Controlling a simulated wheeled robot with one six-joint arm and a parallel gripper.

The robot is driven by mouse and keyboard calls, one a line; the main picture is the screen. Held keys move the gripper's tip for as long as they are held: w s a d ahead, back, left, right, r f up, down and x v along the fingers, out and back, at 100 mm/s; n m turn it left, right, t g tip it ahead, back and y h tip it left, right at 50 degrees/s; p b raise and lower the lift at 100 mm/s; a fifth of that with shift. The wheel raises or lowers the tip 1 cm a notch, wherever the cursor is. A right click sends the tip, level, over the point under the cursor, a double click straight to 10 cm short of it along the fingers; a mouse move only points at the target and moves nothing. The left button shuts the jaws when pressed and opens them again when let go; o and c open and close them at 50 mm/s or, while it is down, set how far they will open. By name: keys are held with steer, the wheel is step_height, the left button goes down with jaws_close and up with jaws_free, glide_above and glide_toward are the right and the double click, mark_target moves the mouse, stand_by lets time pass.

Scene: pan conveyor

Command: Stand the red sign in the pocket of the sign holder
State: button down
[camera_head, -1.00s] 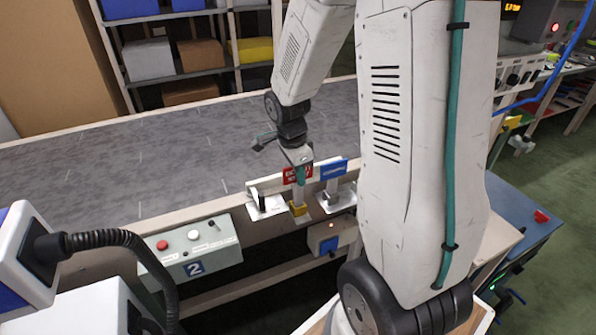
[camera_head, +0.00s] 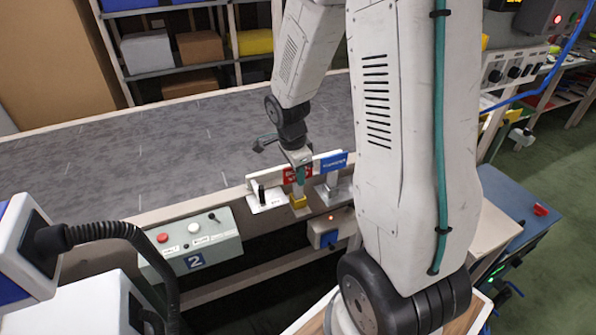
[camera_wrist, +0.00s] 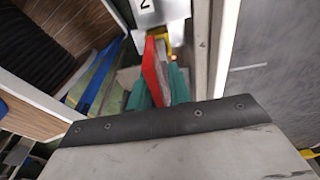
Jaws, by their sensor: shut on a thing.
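The red sign (camera_head: 290,175) is gripped upright between the teal fingertips of my gripper (camera_head: 300,174), left of the blue sign. In the wrist view the red sign (camera_wrist: 151,72) stands edge-on between the two teal fingers (camera_wrist: 160,88). A pale stem shows below the sign, directly over a yellow block (camera_head: 298,202) at the conveyor's near edge, apparently the sign holder's pocket. The yellow part (camera_wrist: 163,40) shows just past the sign in the wrist view. I cannot tell whether the stem is inside the pocket or just above it.
A blue sign (camera_head: 334,161) stands on a grey base (camera_head: 336,190) close to the right. A white plate (camera_head: 268,204) with a black post lies to the left. A control box (camera_head: 200,240) marked 2 is nearer me. The grey conveyor surface (camera_head: 120,165) behind is clear.

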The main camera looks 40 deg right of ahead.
steer(key=c, duration=1.2)
jaws_free()
steer(key=r, duration=0.5)
steer(key=a+r, duration=0.1)
steer(key=r, duration=0.1)
steer(key=shift+w+r, duration=0.15)
steer(key=shift+r, duration=0.2)
steer(key=shift+n, duration=0.6)
steer(key=s+a+r+n+t, duration=0.1)
steer(key=s+a+r+n, duration=0.5)
steer(key=s+n, duration=0.4)
steer(key=s+a+r+n+y, duration=0.1)
steer(key=s+a+r+n, duration=0.6)
steer(key=s+r+n, duration=0.1)
steer(key=shift+s+a+n+t, duration=0.3)
steer(key=shift+s+n+t, duration=0.1)
steer(key=shift+s+n, duration=0.55)
